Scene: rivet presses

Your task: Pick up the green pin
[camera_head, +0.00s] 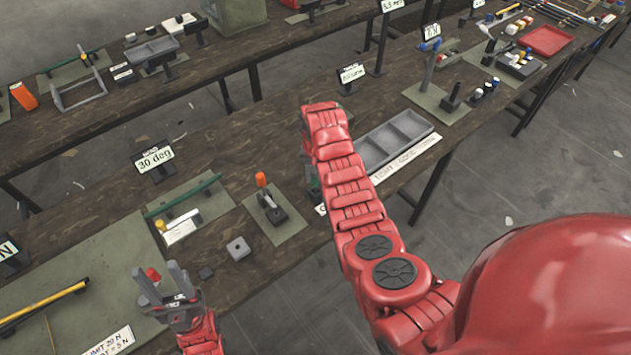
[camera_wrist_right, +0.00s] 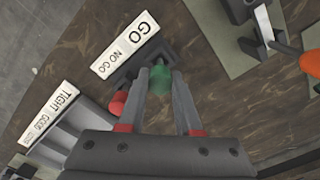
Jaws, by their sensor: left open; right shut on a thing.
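The green pin (camera_wrist_right: 160,81) is between the fingertips of my right gripper (camera_wrist_right: 160,92) in the right wrist view. The gripper is shut on it. The pin is over or in a dark block (camera_wrist_right: 143,66) beside the "GO / NO GO" label (camera_wrist_right: 125,45); I cannot tell whether it is clear of the block. A red pin (camera_wrist_right: 118,103) is close to the left finger. In the head view my red right arm hides most of this spot. My left gripper (camera_head: 166,286) is open and empty over the near left bench.
A grey compartment tray (camera_head: 395,140) lies right of my right arm, with a "TIGHT / GOOD" label in front. An orange-handled tool (camera_head: 268,203) stands on a mat to the left. A grey square block (camera_head: 238,248) sits near my left gripper. Bare bench lies between.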

